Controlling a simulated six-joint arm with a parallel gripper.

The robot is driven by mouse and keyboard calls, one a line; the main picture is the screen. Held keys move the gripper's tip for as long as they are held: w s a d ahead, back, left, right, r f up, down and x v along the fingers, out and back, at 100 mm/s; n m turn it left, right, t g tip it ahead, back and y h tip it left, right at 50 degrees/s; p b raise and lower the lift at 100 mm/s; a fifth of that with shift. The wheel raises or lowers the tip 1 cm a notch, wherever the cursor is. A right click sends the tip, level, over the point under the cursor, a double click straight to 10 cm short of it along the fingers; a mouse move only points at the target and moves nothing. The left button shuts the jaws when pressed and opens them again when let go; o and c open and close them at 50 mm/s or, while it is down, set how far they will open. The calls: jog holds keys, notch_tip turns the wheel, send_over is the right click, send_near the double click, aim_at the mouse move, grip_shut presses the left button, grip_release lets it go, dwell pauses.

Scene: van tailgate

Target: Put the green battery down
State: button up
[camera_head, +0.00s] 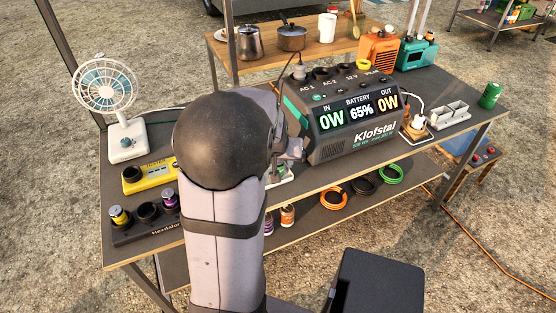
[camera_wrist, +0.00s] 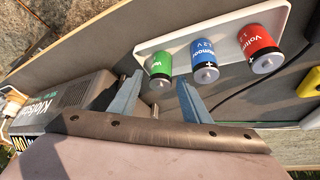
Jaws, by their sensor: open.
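The green battery (camera_wrist: 160,66) is in the white tray (camera_wrist: 146,50), at the left end of a row of batteries in the wrist view. The blue battery (camera_wrist: 205,60) and the red battery (camera_wrist: 258,47) are to its right. My gripper (camera_wrist: 160,82) is open, with one finger to the left of the green battery and the other to its right, close to the blue one. I cannot tell whether either finger touches a battery. In the head view my arm hides most of the white tray and the batteries.
The Klofstal power station (camera_head: 345,112) stands just right of my gripper. The yellow tester (camera_head: 149,175), a black holder (camera_head: 145,232) with round cells and a fan (camera_head: 107,92) are at the left. Cable coils (camera_head: 363,187) lie on the lower shelf.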

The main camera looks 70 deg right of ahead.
jog(key=v, duration=1.2)
jog(key=w+a+f+n+y, duration=0.1)
jog(key=w+a+f+n, duration=0.1)
jog(key=w+a, duration=0.3)
jog(key=w+a+f+n+y, duration=0.1)
jog(key=w+a+f+n, duration=0.2)
jog(key=w+a, duration=0.2)
jog(key=w+a+f+n+t+y, duration=0.1)
jog(key=w+a+f+n, duration=0.1)
jog(key=w+a, duration=0.4)
jog(key=shift+w+a+f+y+p, duration=0.1)
jog(key=shift+a+f+y+p, duration=0.1)
jog(key=shift+a, duration=0.45)
jog(key=shift+a+f+y+p, duration=0.1)
jog(key=shift+a+y+p, duration=0.1)
jog(key=shift+a, duration=0.5)
jog(key=s+a+f+n+g+y, duration=0.1)
jog(key=a+f+n, duration=0.2)
jog(key=a, duration=0.7)
jog(key=s+a+f+n+g+y, duration=0.1)
jog(key=a+n, duration=0.4)
jog(key=a, duration=0.6)
jog(key=shift+s+f, duration=0.45)
jog(key=shift+f, duration=0.5)
jog(key=shift+r, duration=0.1)
